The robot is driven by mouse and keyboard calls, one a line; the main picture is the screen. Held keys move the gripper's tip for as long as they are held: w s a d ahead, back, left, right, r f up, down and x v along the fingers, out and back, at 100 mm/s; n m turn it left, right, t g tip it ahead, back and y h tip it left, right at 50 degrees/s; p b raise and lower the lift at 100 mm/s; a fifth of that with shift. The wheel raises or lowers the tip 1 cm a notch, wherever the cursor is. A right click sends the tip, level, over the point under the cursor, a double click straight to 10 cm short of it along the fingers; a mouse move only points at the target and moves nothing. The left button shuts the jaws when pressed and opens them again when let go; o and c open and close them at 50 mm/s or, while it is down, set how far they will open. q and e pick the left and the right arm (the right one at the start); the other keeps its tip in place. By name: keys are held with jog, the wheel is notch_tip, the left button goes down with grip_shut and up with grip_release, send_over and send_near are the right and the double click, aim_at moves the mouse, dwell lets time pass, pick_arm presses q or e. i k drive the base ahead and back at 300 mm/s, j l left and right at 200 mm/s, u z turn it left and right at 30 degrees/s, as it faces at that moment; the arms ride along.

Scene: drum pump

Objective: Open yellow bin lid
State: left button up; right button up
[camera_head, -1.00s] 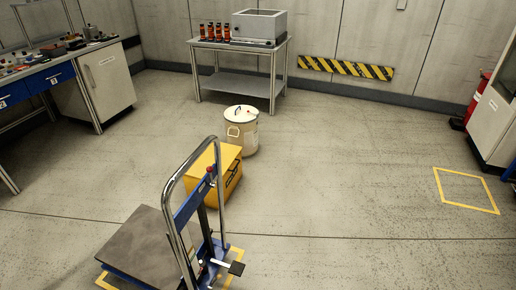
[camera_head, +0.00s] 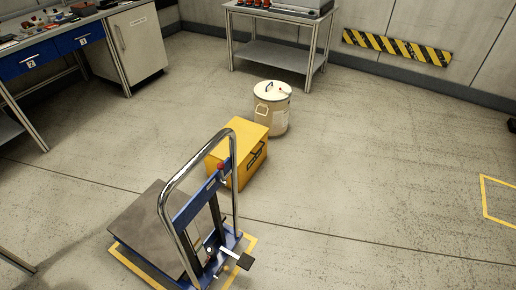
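The yellow bin (camera_head: 243,140) stands on the floor near the middle of the head view. Its flat top looks closed, and a dark handle or latch shows on its right-hand side. The cart's upright handle frame hides part of its left and front. Neither my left gripper nor my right gripper is in view.
A blue lift cart (camera_head: 188,212) with a dark platform (camera_head: 150,228) stands in front of the bin. A cream drum (camera_head: 271,112) stands just behind the bin. A metal table (camera_head: 270,54) and a workbench (camera_head: 62,35) stand further back.

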aim_at(249, 134)
jog(key=i+l+u, duration=0.1)
jog(key=i+l, duration=0.2)
jog(key=i+l+u, duration=0.1)
jog(key=i+l, duration=0.2)
jog(key=i+l+u, duration=0.1)
jog(key=i+l, duration=0.15)
jog(key=l, duration=0.25)
jog(key=i+l+u, duration=0.1)
jog(key=i+l, duration=0.2)
jog(key=l, duration=0.15)
